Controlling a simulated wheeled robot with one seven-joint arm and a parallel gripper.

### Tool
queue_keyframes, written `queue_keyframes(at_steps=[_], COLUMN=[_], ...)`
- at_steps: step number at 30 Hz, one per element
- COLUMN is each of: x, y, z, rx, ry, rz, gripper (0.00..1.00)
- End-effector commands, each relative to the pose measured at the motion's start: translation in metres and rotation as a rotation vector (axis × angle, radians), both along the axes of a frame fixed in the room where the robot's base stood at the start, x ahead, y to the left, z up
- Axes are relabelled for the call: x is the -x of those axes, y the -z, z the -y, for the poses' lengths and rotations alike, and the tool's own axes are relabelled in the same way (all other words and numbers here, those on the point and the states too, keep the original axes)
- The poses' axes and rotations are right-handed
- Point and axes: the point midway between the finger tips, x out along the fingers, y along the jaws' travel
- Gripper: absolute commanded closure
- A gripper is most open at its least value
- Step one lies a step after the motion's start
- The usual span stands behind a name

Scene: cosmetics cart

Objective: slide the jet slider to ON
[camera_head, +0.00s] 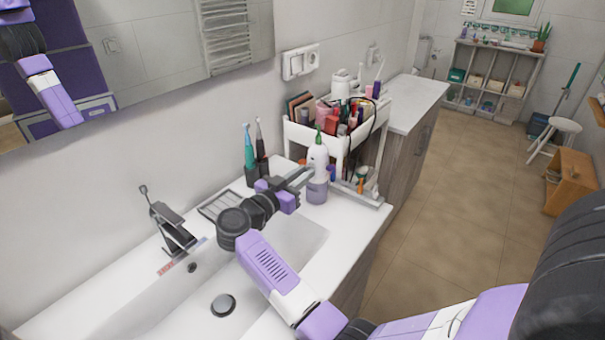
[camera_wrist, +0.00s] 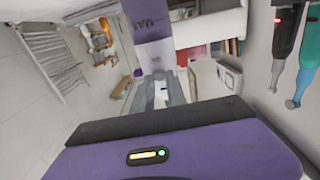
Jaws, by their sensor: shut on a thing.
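The oral irrigator (camera_head: 317,160), with a white body, purple tank and green tip, stands upright on the counter by the cart. In the wrist view its purple and white surfaces (camera_wrist: 152,55) show at the top centre, upside down. My gripper (camera_head: 308,172) reaches it from the left at its white body. In the wrist view the grey fingers (camera_wrist: 158,78) meet at the body's face, shut on the small jet slider. The slider is mostly hidden between the fingertips, and its position cannot be read.
Two electric toothbrushes, one teal (camera_head: 249,148) and one black, stand behind my gripper against the wall. A white cart (camera_head: 300,133) full of cosmetics is just behind the irrigator. The basin with its tap (camera_head: 172,225) lies at the left, below my arm.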

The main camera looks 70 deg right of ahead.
Motion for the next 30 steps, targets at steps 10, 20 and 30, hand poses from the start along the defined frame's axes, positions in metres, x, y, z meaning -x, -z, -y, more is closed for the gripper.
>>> queue_keyframes(at_steps=[10, 20, 30], x=[0.001, 0.000, -0.004], y=[0.017, 0.017, 0.017], z=[0.000, 0.000, -0.013], rx=[-0.004, -0.003, -0.001], ry=[-0.001, -0.001, -0.005], rz=[-0.002, -0.002, -0.002], gripper=[1.00, 0.60, 0.60])
